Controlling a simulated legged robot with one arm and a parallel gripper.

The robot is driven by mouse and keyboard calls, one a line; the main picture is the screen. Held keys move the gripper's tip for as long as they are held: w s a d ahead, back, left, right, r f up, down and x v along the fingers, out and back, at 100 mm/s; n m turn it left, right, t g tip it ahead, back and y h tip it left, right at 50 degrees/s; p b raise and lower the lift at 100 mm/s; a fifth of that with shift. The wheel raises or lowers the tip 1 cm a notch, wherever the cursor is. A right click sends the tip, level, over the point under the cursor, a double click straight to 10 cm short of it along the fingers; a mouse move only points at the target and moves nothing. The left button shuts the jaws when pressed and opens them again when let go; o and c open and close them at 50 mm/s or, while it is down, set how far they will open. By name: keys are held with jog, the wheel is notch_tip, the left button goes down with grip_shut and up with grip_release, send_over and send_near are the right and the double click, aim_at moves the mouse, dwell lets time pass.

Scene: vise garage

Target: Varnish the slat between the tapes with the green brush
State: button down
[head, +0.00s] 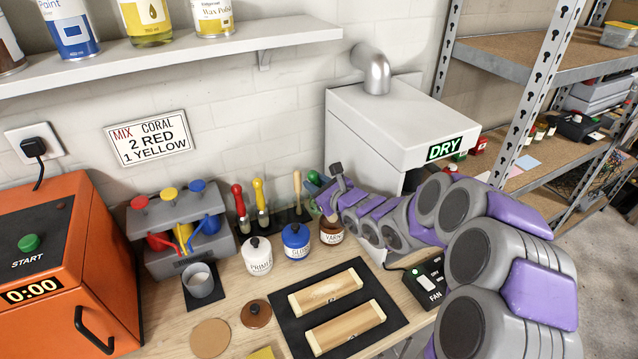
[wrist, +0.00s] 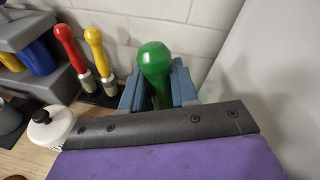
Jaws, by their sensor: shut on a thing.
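My gripper (head: 326,196) is shut on the green brush (head: 314,178), at the right end of the brush row, just behind the varnish jar (head: 331,231). In the wrist view the green handle (wrist: 155,68) stands between my gripper's fingers (wrist: 158,88). Its bristles are hidden, and I cannot tell whether it still touches the holder. The varnish jar is brown and looks open; a brown lid (head: 256,313) lies on the bench. Two wooden slats, one farther (head: 326,293) and one nearer (head: 345,328), lie on a black mat (head: 290,334), with paler bands at their ends.
Red (head: 240,203) and yellow (head: 260,200) brushes and a wooden-handled one stand left of my gripper. Primer (head: 257,260) and blue (head: 296,243) jars stand in front. The DRY box (head: 375,130) rises behind; the fan switch (head: 430,282) is at right.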

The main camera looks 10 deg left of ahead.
jog(key=shift+a, duration=0.3)
jog(key=shift+d+f, duration=0.1)
jog(key=shift+d, duration=0.5)
jog(key=shift+a+f+b, duration=0.3)
jog(key=shift+a+b, duration=0.05)
jog(key=shift+a, duration=0.1)
jog(key=shift+d+f, duration=0.2)
jog(key=shift+d, duration=0.15)
jog(key=shift+a, duration=0.2)
